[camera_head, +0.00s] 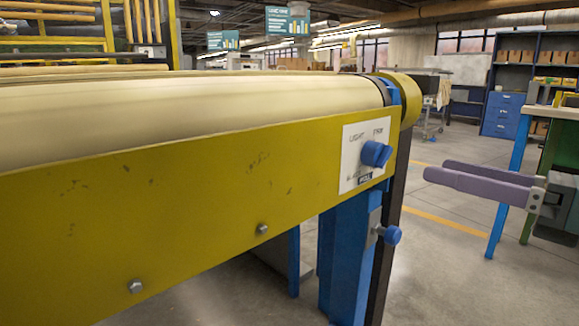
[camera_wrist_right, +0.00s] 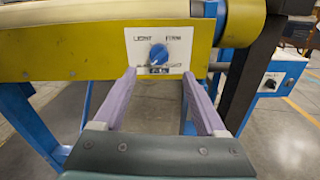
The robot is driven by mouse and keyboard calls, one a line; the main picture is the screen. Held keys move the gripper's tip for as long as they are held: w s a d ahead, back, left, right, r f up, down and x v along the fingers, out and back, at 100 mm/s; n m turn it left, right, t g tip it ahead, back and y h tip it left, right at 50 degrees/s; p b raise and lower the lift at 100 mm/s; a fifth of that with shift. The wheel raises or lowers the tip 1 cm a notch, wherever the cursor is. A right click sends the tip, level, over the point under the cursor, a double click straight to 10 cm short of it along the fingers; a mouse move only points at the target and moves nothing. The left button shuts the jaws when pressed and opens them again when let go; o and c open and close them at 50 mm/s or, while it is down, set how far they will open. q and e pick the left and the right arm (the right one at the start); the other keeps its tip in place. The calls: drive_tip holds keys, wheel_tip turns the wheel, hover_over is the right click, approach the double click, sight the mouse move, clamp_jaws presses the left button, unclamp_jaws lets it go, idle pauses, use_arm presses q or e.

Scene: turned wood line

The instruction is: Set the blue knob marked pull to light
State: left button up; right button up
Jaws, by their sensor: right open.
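The blue knob (camera_head: 376,153) sits on a white plate (camera_head: 352,180) at the right end of the yellow side rail. The plate reads LIGHT at upper left and a word like FIRM at upper right, with a dark PULL label below. The knob also shows in the right wrist view (camera_wrist_right: 158,54); I cannot tell its exact setting. My right gripper (camera_head: 437,170) is open and empty, to the right of the knob and apart from it. In the right wrist view its fingertips (camera_wrist_right: 159,73) are spread just below either side of the plate. My left gripper is not in view.
A pale roller or belt (camera_head: 200,110) runs along the yellow rail (camera_head: 220,190). A smaller blue knob (camera_head: 390,235) sticks out from the blue leg below. A second knob panel (camera_wrist_right: 268,82) shows at right in the wrist view. Open floor lies right of the leg.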

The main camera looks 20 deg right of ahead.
sight(389, 156)
drive_tip(key=x, duration=0.8)
drive_tip(key=shift+w+a+r, duration=0.1)
drive_tip(key=shift+w+a, duration=0.15)
drive_tip(key=shift+w, duration=0.05)
clamp_jaws()
